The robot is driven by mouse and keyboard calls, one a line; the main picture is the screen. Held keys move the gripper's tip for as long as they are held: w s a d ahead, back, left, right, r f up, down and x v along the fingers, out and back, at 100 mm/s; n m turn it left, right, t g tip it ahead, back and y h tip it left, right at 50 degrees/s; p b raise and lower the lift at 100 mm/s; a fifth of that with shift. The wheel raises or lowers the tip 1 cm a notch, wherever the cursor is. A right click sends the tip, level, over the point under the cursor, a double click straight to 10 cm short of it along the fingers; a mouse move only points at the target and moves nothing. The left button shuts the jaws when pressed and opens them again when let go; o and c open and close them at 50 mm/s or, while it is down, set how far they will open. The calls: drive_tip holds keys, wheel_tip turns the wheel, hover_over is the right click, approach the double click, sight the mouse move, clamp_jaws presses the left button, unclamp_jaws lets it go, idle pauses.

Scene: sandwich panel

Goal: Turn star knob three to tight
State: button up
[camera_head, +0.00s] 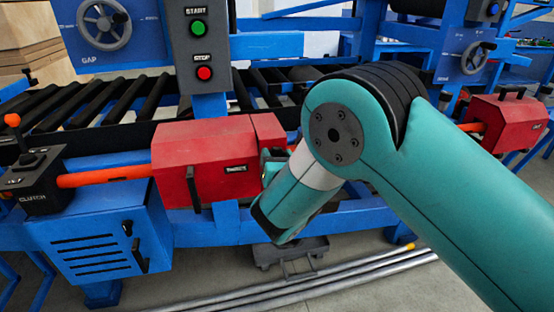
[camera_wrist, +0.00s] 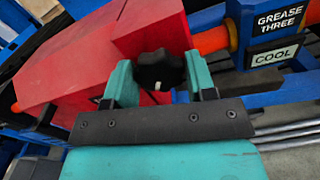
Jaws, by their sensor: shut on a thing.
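A black star knob (camera_wrist: 158,70) with a small white mark sits on the end of a red guard box (camera_wrist: 80,62) in the wrist view. My gripper (camera_wrist: 160,82) has its two teal fingers on either side of the knob and is shut on it. In the head view the red box (camera_head: 202,160) sits on the orange shaft, and my gripper (camera_head: 272,168) is at its right end, mostly hidden behind my arm. The knob itself is hidden there. I cannot read a number or a tight mark at the knob.
A label reading GREASE THREE (camera_wrist: 279,22) and a COOL label (camera_wrist: 275,53) are right of the knob. A START and STOP panel (camera_head: 200,45) stands above the red box. A clutch box (camera_head: 38,180) is at left. Long metal rods (camera_head: 300,292) lie on the floor.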

drive_tip(key=m+b, duration=0.2)
drive_tip(key=m, duration=0.2)
drive_tip(key=shift+m, duration=0.3)
drive_tip(key=m+b, duration=0.2)
drive_tip(key=m, duration=0.1)
drive_tip(key=shift+m, duration=0.4)
drive_tip(key=m+b, duration=0.3)
drive_tip(key=m, duration=0.1)
drive_tip(key=shift+f, duration=0.1)
drive_tip(key=m+b, duration=0.3)
drive_tip(key=m, duration=0.1)
drive_tip(key=m+b, duration=0.3)
drive_tip(key=shift+m+b, duration=0.3)
drive_tip(key=shift+m, duration=0.1)
drive_tip(key=shift+d+r+m+b, duration=0.1)
drive_tip(key=shift+m+b, duration=2.3)
drive_tip(key=shift+r+m+b, duration=0.1)
drive_tip(key=shift+m+b, duration=2.3)
